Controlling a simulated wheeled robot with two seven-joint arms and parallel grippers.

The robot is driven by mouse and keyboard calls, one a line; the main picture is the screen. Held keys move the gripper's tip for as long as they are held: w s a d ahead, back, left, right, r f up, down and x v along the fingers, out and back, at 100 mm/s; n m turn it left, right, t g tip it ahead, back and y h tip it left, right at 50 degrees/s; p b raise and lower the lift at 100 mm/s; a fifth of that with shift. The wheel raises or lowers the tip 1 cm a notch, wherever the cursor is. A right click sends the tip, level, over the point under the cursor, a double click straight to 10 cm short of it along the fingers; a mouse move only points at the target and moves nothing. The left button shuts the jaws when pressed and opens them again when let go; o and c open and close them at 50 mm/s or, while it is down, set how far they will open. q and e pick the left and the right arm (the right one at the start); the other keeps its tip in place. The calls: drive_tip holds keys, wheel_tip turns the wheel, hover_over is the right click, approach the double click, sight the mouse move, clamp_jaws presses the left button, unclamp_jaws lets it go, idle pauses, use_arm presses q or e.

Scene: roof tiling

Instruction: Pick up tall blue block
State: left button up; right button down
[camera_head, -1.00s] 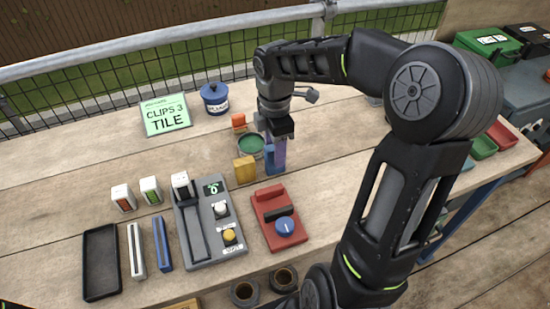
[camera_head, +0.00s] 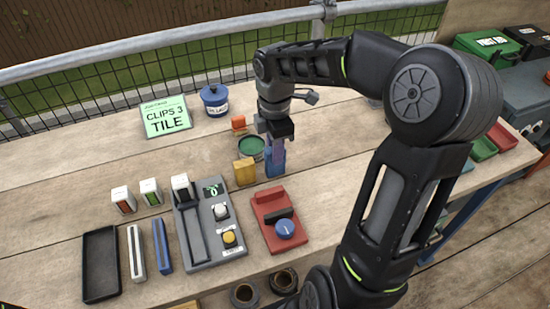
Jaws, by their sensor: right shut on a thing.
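The tall blue block (camera_head: 275,166) stands upright on the wooden bench, right of the yellow block. My right gripper (camera_head: 277,147) comes down on it from above. Its fingers are shut on the upper part of the block and hide much of it. The block's lower end shows at or very near the bench top; I cannot tell whether it is touching. My left gripper is not in view.
A yellow block (camera_head: 244,171) stands close on the left, with a green round tin (camera_head: 250,147) and an orange block (camera_head: 239,123) behind. A red device with a blue knob (camera_head: 278,218) lies in front. A grey control panel (camera_head: 208,222) is further left.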

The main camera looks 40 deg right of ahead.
wheel_tip(320, 180, up, 10)
drive_tip(key=shift+r, duration=0.1)
idle(0.4)
idle(0.5)
